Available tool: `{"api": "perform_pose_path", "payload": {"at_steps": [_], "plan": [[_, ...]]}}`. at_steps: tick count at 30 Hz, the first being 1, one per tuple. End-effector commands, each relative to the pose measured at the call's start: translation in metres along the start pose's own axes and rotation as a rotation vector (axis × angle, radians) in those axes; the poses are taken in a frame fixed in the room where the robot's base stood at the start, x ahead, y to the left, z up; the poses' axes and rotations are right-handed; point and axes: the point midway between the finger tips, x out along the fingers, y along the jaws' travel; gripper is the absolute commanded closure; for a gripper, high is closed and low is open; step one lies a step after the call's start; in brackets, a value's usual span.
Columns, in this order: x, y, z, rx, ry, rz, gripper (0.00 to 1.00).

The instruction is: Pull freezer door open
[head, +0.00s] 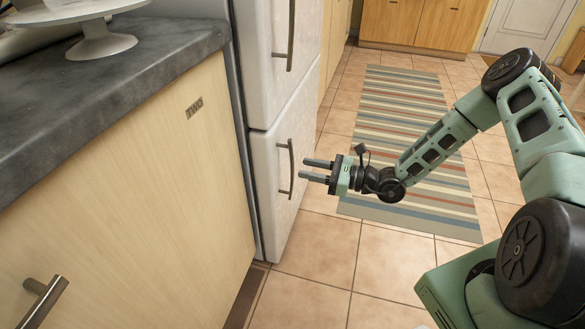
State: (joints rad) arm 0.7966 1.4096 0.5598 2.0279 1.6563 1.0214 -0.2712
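The white fridge-freezer stands left of centre in the head view. Its lower door, the freezer door (273,190), looks shut, flush below the upper door (272,60). A dark vertical bar handle (286,168) is on the freezer door. My gripper (317,170) is just to the right of this handle, pointing left at it. Its two fingers are apart with nothing between them. The fingertips look close to the handle but not around it; I cannot tell the exact gap in depth.
A wooden cabinet (130,200) with a dark countertop (110,80) stands at the left, close to the fridge. A white cake stand (100,40) is on the counter. A striped rug (410,110) lies on the tiled floor, which is clear in front of the freezer door.

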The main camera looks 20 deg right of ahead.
Motion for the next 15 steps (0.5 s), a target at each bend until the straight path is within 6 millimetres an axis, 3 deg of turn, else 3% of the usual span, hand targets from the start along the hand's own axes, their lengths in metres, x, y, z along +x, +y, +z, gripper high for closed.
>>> {"api": "perform_pose_path", "payload": {"at_steps": [6,15], "plan": [[0.037,0.0,-0.002,-0.002,0.0,0.003,0.64],[0.053,-0.001,0.0,-0.002,0.0,-0.001,0.64]]}}
